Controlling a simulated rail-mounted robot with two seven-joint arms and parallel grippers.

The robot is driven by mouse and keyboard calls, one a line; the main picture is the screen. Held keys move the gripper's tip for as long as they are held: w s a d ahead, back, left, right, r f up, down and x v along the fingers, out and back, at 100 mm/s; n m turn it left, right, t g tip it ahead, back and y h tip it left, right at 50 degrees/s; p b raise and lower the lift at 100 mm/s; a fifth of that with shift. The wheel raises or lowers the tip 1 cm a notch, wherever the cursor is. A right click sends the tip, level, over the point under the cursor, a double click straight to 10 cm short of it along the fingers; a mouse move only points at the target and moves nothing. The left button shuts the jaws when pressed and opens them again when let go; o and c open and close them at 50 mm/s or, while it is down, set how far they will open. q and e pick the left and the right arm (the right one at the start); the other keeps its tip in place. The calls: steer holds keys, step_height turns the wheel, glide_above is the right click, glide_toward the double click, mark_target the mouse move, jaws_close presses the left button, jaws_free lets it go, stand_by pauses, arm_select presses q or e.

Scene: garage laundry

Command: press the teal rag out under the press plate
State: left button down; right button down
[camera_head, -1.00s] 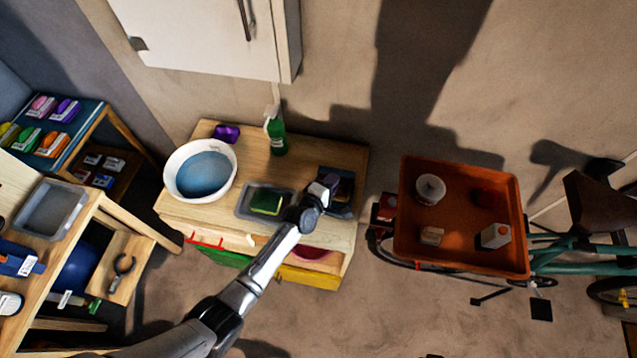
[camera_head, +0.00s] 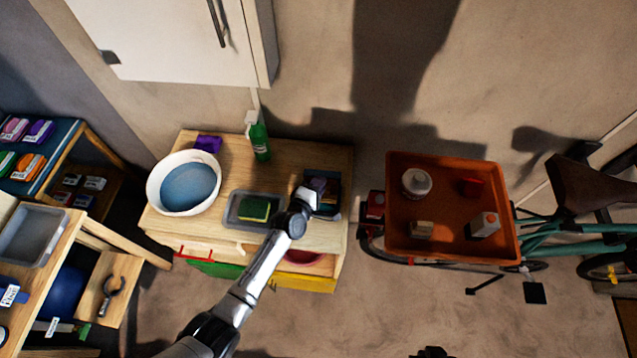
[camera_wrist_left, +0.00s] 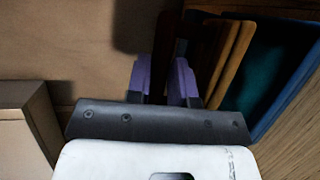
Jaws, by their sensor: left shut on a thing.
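A dark blue press box (camera_head: 324,188) stands at the right end of the wooden bench. My left gripper (camera_head: 308,198) is over its left side. In the left wrist view my gripper's purple fingertips (camera_wrist_left: 162,78) are closed around a dark piece that seems to belong to the press plate; the grip itself is mostly in shadow. Brown wooden slats of the press plate (camera_wrist_left: 232,52) show just right of the fingers. The teal rag (camera_wrist_left: 268,68) lies right of the slats, inside the blue wall, apart from the fingers. In the head view the rag cannot be made out.
The bench (camera_head: 290,155) also holds a white basin of water (camera_head: 157,190), a grey tray (camera_head: 232,213) with a green-yellow sponge (camera_head: 257,209), and a green spray bottle (camera_head: 260,140). An orange cart tray (camera_head: 440,180) stands to the right. A white cabinet (camera_head: 165,40) hangs above.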

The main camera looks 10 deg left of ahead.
arm_select(q)
steer(key=shift+s+f, duration=0.35)
steer(key=shift+f, duration=0.35)
steer(key=c, duration=1)
jaws_free()
steer(key=shift+c, duration=0.2)
steer(key=shift+s+r+p, duration=0.25)
steer(key=shift+s+p, duration=0.15)
steer(key=shift+p, duration=0.1)
steer(key=r+p+v, duration=0.1)
steer(key=p+v, duration=0.4)
steer(key=v, duration=0.2)
steer(key=shift+s+a+r, duration=0.2)
steer(key=shift+r, duration=0.05)
